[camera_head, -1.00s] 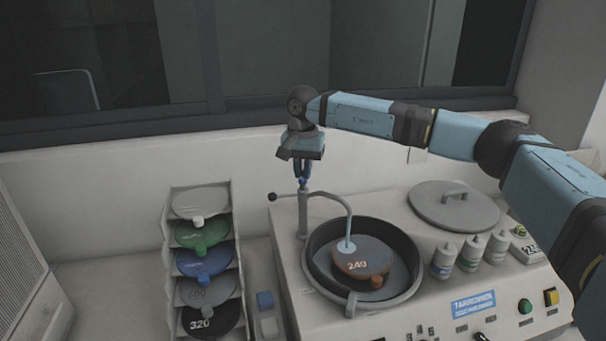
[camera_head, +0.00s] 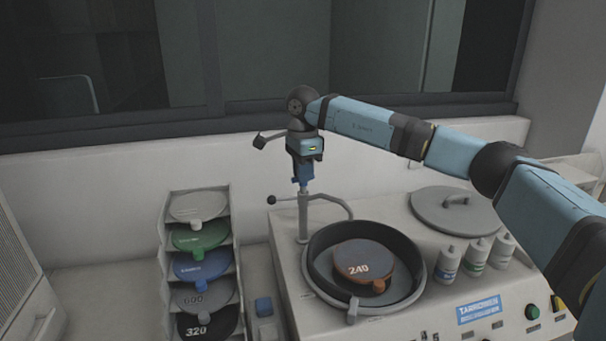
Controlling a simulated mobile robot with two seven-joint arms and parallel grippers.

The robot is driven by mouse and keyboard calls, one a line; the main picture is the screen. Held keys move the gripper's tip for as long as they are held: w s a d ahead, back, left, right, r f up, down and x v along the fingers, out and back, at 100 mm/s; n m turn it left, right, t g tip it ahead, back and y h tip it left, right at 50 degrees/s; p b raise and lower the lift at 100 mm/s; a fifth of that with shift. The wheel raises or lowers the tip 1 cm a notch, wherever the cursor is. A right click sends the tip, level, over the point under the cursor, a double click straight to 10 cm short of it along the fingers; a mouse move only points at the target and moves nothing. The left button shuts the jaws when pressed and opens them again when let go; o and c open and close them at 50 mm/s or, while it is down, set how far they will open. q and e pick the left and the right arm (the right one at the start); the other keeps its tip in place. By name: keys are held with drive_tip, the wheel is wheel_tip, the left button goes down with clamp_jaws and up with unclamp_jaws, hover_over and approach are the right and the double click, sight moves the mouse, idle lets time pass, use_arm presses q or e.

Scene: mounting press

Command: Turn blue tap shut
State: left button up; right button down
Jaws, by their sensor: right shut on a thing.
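My right gripper (camera_head: 303,168) points down at the back left of the machine and is shut on the blue tap (camera_head: 303,182), which is mostly hidden by the fingers. The tap sits on top of the grey upright pipe (camera_head: 303,218). The pipe's curved spout (camera_head: 335,199) reaches right and ends above the rim of the round bowl (camera_head: 312,256). No water stream shows below the spout. My left gripper is not in view.
A brown disc marked 240 (camera_head: 362,262) lies in the bowl. A grey lid (camera_head: 454,212) and several white bottles (camera_head: 447,264) stand to the right. A rack (camera_head: 166,250) of coloured discs stands left. A window wall is behind.

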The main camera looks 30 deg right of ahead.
drive_tip(key=shift+m, duration=1.1)
drive_tip(key=c, duration=1.2)
unclamp_jaws()
wheel_tip(320, 180, up, 14)
drive_tip(key=shift+f+b, duration=0.1)
drive_tip(key=shift+b, duration=1.05)
